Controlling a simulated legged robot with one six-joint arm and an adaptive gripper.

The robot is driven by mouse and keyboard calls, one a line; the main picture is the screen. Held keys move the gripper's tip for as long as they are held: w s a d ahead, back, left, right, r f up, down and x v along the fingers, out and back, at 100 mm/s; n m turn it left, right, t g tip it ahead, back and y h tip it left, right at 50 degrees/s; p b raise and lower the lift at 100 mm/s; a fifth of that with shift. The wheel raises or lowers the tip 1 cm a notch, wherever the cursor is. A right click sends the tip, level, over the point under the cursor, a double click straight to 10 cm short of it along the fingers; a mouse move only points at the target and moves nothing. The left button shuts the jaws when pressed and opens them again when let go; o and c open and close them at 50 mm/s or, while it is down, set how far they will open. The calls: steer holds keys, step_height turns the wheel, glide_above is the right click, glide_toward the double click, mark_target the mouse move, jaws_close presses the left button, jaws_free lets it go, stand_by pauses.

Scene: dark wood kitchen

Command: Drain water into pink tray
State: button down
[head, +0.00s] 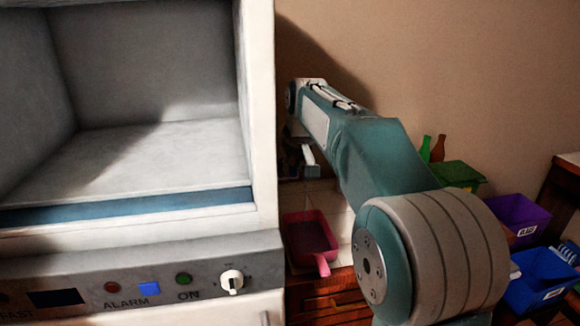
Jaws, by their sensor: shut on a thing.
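The pink tray (329,241) sits low on a pale surface, right of the white cabinet's edge. Its short handle points toward me, and its inside looks dark. My gripper (297,140) shows only in part, at the end of my arm beside the cabinet edge. It is shut on a small pale grey thing (310,161), above and behind the tray. Much of the gripper and the held thing is dark or hidden, so I cannot tell what the thing is. No water is clearly visible.
A large open white cabinet (258,140) with a control panel (70,297) fills the left side. Green (425,149) and orange-red (438,149) bottles stand behind my arm. A green box (458,173), purple bin (515,215) and blue bin (540,280) stand at right.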

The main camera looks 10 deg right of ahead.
steer(key=c, duration=0.6)
jaws_free()
steer(key=shift+f, duration=0.1)
steer(key=v, duration=1.2)
steer(key=shift+w, duration=0.1)
